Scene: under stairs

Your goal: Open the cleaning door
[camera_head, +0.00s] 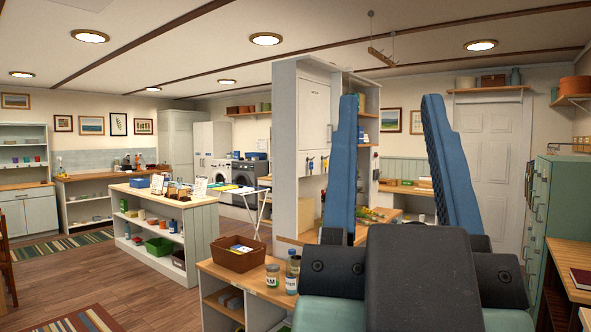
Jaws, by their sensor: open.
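A tall white cabinet (284,150) stands in the middle of the view. Its upper white door (314,100) looks shut, with a small label too small to read and a handle near its right edge. I cannot tell for sure that this is the cleaning door. My gripper (391,98) is raised in the foreground, with two blue fingers wide apart and nothing between them. The left finger overlaps the cabinet's right part in the picture and hides some of it. The gripper looks nearer to me than the cabinet.
A low wooden-topped unit (222,268) with a brown basket (233,257) and jars stands before the cabinet. A white shelf island (200,215) is at left. Green lockers (551,205) and a desk with a red book (582,281) are at right. Wooden floor (150,290) is open at lower left.

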